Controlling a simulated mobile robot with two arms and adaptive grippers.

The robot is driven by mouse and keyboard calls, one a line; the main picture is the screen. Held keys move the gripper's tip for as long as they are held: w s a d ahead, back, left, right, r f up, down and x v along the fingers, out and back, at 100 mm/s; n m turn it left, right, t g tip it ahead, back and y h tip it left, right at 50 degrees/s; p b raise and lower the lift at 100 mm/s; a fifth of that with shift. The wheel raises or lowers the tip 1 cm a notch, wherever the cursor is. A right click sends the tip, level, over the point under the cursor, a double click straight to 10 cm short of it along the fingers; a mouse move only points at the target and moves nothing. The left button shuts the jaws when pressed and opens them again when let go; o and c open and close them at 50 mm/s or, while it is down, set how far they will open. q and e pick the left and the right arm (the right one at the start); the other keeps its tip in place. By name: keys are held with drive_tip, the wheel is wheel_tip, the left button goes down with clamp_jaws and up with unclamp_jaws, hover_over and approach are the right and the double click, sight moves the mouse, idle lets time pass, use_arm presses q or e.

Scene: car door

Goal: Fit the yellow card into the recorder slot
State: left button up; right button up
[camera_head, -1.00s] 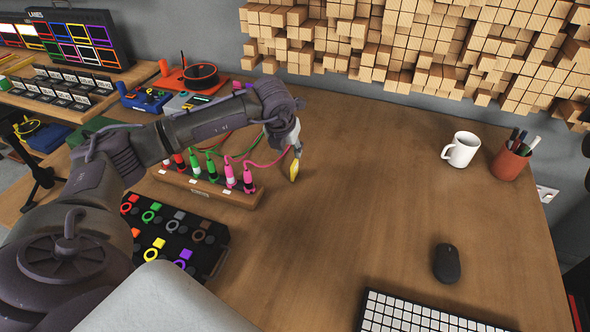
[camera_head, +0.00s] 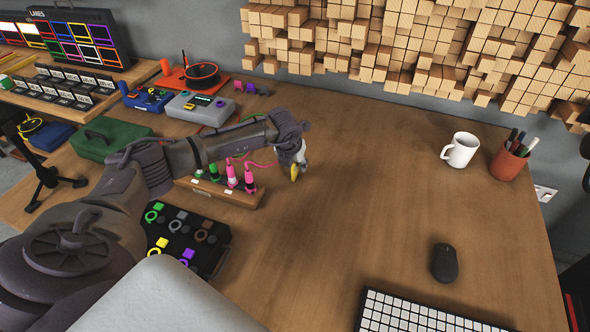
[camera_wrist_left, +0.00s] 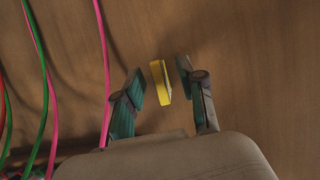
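The yellow card (camera_head: 294,173) is at the desk, right of the row of cable plugs. In the left wrist view the yellow card (camera_wrist_left: 160,81) lies between the two fingers of my left gripper (camera_wrist_left: 161,83), with a narrow gap showing on each side. My left gripper (camera_head: 294,163) is open and points down around the card. A grey box with small coloured parts (camera_head: 201,107) stands at the back left; I cannot tell for sure whether it is the recorder, and no slot is clear. My right gripper is not in view.
A wooden plug block (camera_head: 222,191) with pink cables lies just left of the gripper. A black tray of coloured pieces (camera_head: 185,238) is nearer. A green case (camera_head: 110,139) and blue box (camera_head: 148,99) stand left. A mug (camera_head: 460,150) and mouse (camera_head: 445,263) are right; the desk's middle is clear.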

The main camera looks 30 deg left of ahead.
use_arm(q)
clamp_jaws()
drive_tip(key=shift+r, duration=0.1)
